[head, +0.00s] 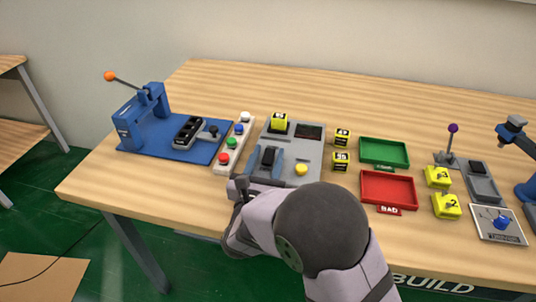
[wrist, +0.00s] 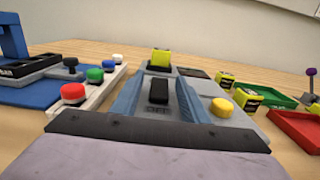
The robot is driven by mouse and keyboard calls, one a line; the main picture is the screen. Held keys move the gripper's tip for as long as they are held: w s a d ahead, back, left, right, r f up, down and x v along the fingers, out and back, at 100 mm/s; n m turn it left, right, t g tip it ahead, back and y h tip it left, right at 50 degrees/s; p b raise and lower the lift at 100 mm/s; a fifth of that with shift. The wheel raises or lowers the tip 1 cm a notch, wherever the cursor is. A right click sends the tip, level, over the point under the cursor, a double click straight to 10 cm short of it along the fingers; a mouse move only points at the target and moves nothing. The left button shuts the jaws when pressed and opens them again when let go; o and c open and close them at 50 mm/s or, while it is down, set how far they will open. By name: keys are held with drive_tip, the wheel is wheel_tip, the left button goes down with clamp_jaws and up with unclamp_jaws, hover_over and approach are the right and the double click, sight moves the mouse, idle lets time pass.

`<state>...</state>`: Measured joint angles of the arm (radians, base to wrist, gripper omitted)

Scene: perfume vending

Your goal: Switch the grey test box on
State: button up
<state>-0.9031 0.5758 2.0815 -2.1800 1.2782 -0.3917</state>
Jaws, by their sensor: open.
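The grey test box (head: 312,152) stands on the table in front of me. A black rocker switch (head: 268,157) sits on its left part and shows in the middle of the wrist view (wrist: 158,92). My gripper (head: 267,150) is open and empty, with its two blue-grey fingers on either side of the switch. In the wrist view the fingers (wrist: 158,75) reach forward past the switch. I cannot tell whether they touch the box. The box also carries a yellow button (head: 301,169), a dark display (head: 309,131) and a yellow block (head: 279,122) at its back.
Left stand a strip of coloured buttons (head: 233,145) and a blue lever press (head: 148,118). Right are two yellow blocks (head: 341,148), a green tray (head: 384,151) and a red tray (head: 388,188). Farther right are two more yellow blocks (head: 440,192) and a purple-knobbed lever (head: 452,140). The table's back is clear.

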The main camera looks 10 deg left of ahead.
drive_tip(key=shift+w, duration=0.15)
drive_tip(key=shift+c, duration=0.6)
clamp_jaws()
drive_tip(key=shift+r+g+p, duration=0.25)
drive_tip(key=shift+g+p, duration=0.05)
drive_tip(key=shift+p, duration=0.4)
drive_tip(key=shift+f+g+p, duration=0.15)
drive_tip(key=shift+g+p, duration=0.15)
drive_tip(key=shift+p, duration=0.05)
drive_tip(key=shift+f, duration=0.1)
drive_tip(key=shift+o, duration=0.6)
unclamp_jaws()
